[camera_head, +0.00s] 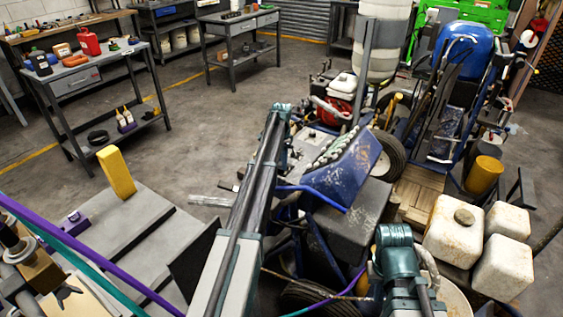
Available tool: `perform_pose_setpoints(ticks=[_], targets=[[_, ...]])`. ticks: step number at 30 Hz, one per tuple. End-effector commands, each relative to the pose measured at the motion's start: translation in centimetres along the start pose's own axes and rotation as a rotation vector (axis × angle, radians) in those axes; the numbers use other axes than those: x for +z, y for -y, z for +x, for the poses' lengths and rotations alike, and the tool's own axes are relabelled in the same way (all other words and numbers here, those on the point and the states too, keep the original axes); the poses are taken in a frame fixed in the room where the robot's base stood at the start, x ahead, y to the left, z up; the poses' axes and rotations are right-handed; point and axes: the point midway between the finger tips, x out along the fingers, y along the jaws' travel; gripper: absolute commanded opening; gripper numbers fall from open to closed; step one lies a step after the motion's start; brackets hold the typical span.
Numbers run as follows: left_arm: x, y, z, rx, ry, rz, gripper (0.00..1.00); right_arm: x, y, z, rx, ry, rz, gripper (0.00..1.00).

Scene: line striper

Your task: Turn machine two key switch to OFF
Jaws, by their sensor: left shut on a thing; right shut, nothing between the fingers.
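A blue and grey line striper (345,170) stands at the centre, with a ribbed dark hose on its top and a red and white engine (341,99) behind it. A second machine with a blue tank (466,42) stands at the right. I cannot make out a key switch or its position on either machine. My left arm crosses the centre, its teal joint over the near machine's left side. My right arm rises from the lower right to a teal joint near the white jugs. Both arms' fingers are hidden, so I cannot see what they touch.
White jugs (466,231) stand at the lower right, near a yellow bucket (484,174). A yellow block (116,172) stands on grey slabs (130,232) at the left. Workbenches (82,80) stand behind. Bare concrete floor (200,120) lies between the benches and the machines.

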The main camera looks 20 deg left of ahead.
Motion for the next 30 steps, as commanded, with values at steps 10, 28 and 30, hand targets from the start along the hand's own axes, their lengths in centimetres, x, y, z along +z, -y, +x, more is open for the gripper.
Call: perform_pose_setpoints(ticks=[10,28,30], targets=[[0.0,0.0,0.01,0.0,0.0,-0.32,0.0,0.0,0.0,0.01,0.0,0.0,0.0,0.0],[0.01,-0.01,0.01,0.0,0.0,-0.791,0.0,0.0,0.0,0.01,0.0,0.0,0.0,0.0],[0.01,-0.01,0.01,0.0,0.0,-0.824,0.0,0.0,0.0,0.01,0.0,0.0,0.0,0.0]])
